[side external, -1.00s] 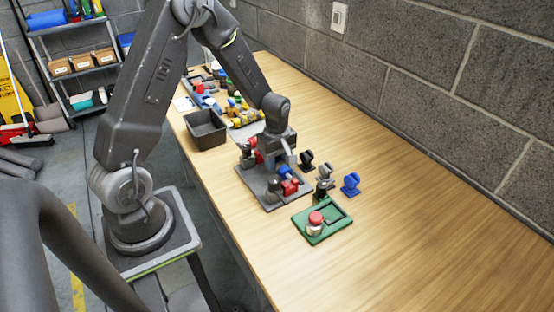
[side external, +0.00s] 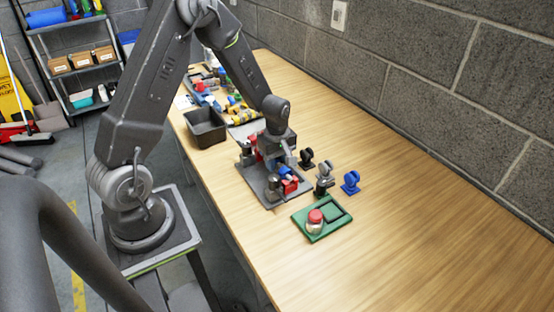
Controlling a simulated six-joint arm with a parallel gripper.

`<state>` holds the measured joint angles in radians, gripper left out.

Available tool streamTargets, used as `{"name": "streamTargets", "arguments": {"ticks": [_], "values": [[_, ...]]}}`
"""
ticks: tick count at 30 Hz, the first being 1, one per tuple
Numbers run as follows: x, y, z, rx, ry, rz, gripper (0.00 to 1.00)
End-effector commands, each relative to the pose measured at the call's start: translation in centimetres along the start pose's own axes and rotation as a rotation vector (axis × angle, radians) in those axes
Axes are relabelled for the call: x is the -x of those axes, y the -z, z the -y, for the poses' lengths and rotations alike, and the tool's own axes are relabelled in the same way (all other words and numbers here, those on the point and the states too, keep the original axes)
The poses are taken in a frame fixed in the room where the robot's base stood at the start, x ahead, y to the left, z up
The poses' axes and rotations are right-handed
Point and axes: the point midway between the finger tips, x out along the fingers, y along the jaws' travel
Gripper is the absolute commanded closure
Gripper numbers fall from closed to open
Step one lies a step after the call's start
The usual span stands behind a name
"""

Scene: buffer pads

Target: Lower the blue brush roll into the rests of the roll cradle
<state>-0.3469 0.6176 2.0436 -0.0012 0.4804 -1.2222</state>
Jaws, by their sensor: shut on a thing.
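The roll cradle looks to be the grey base plate (side external: 270,198) with red blocks (side external: 290,186) on it, on the table below my arm. The blue brush roll (side external: 285,171) shows only as a small blue patch beside the red block at the plate's right side. My gripper (side external: 279,158) points down over the plate and is shut on the roll. The fingers and most of the roll are hidden or too small to make out. I cannot tell whether the roll touches the rests.
Black (side external: 306,158), grey (side external: 324,178) and blue (side external: 351,182) stands are right of the plate. A dark bin (side external: 205,130) and small parts lie behind. The table's right side is clear.

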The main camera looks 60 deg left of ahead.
Motion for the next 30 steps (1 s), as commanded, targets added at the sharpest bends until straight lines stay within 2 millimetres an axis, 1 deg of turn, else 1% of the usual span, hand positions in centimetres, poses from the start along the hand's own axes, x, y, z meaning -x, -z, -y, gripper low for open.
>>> {"name": "streamTargets", "arguments": {"ticks": [22, 23, 30], "values": [[-1.1, 0.0, 0.0, 0.0, 0.0, 0.0, 1.0], [-1.1, 0.0, 0.0, 0.0, -0.001, 0.0, 0.63], [-1.1, 0.0, 0.0, 0.0, -0.001, 0.0, 0.4]]}}
